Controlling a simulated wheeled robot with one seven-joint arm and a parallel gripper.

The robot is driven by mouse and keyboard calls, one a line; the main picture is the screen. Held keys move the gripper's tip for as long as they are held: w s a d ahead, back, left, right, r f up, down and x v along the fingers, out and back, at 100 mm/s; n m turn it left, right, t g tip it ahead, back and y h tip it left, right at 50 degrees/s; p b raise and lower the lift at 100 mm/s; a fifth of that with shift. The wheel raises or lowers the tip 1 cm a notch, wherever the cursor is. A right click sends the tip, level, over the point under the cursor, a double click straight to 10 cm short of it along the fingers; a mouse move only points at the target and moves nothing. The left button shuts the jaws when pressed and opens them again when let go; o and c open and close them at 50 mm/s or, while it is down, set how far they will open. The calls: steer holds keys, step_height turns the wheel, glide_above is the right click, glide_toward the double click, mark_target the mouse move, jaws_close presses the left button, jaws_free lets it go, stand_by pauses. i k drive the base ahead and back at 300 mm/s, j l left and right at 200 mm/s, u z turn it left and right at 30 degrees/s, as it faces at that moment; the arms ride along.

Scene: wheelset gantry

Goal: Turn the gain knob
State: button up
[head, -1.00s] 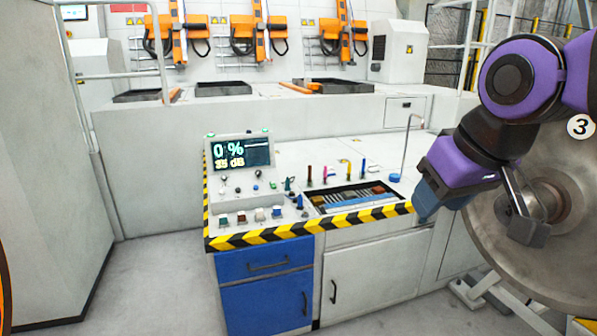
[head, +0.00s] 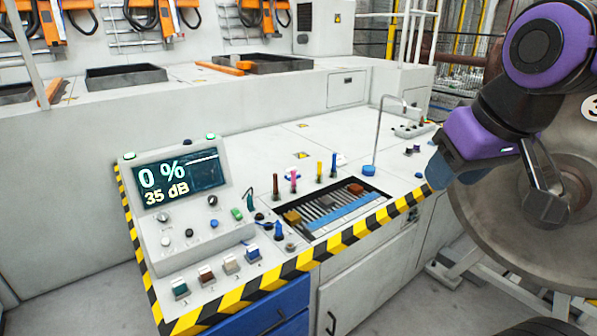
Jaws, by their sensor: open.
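The control console (head: 150,240) stands at the left, its screen (head: 180,184) reading 0 % and 35 dB. Below the screen are several small knobs: a grey one (head: 163,216), a black one (head: 212,200), a blue one (head: 214,223) and two small light and dark ones. No label is readable, so I cannot tell which is the gain knob. My gripper (head: 492,190) is open and empty at the right, well away from the console, in front of the large wheel disc.
Several buttons (head: 206,275) line the console's front. A recessed tray (head: 360,213) with coloured pegs behind it lies right of the console. A thin bent rod (head: 378,130) stands upright on a blue base. A striped edge (head: 345,238) borders the worktop. The wheel disc (head: 500,240) is beside my arm.

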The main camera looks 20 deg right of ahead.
mark_target(211, 199)
steer(key=i+j+z, duration=0.3)
steer(key=j, duration=0.3)
steer(key=i+j+u, duration=0.25)
steer(key=u, duration=0.2)
steer(key=i+j+u, duration=0.3)
steer(key=u, duration=0.2)
steer(key=i+j, duration=0.05)
steer(key=j, duration=0.05)
